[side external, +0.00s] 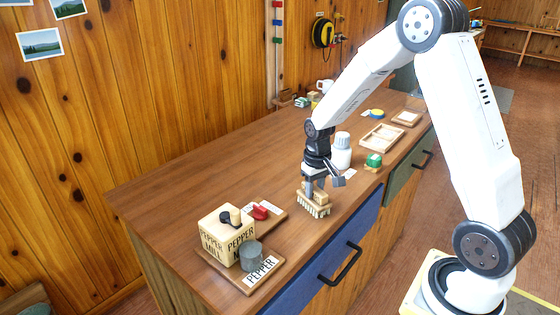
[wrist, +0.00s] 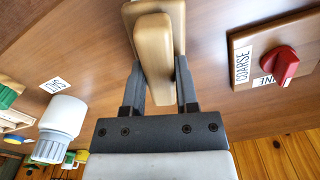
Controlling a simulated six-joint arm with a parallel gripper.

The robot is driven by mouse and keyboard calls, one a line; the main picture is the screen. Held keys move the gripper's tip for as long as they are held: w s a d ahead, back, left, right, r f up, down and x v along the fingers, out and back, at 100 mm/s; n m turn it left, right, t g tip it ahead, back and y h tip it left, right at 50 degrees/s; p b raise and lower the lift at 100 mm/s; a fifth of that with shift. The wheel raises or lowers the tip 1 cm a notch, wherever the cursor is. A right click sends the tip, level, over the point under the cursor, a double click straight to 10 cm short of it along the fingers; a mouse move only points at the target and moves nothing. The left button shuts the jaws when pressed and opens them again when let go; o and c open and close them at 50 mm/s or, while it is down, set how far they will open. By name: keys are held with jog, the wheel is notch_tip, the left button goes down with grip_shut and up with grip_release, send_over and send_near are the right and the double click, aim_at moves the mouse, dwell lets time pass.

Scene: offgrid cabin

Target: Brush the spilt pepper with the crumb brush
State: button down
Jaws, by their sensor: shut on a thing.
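My gripper (side external: 317,186) is shut on the wooden handle of the crumb brush (side external: 315,206), holding it over the front part of the counter with its pale bristles pointing down. I cannot tell whether the bristles touch the wood. In the wrist view, the gripper fingers (wrist: 160,82) close on either side of the brush's handle (wrist: 153,45). No spilt pepper can be made out in either view. A wooden pepper mill box (side external: 222,232) stands at the near left, with a grey cup (side external: 251,256) beside it on a board labelled PEPPER (side external: 262,272).
A red knob (side external: 260,212) sits on a labelled board; the wrist view also shows the knob (wrist: 280,64). A white bottle (side external: 341,152), a green item (side external: 374,160) and a wooden tray (side external: 381,138) stand farther back. The counter's left middle is clear.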

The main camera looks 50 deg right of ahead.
jog(key=shift+w, duration=3.3)
jog(key=shift+d, duration=0.2)
jog(key=shift+s, duration=3.75)
jog(key=shift+w, duration=3.65)
jog(key=shift+w+r, duration=0.15)
jog(key=shift+r, duration=0.05)
notch_tip(320, 180, up, 8)
jog(key=shift+f, duration=0.15)
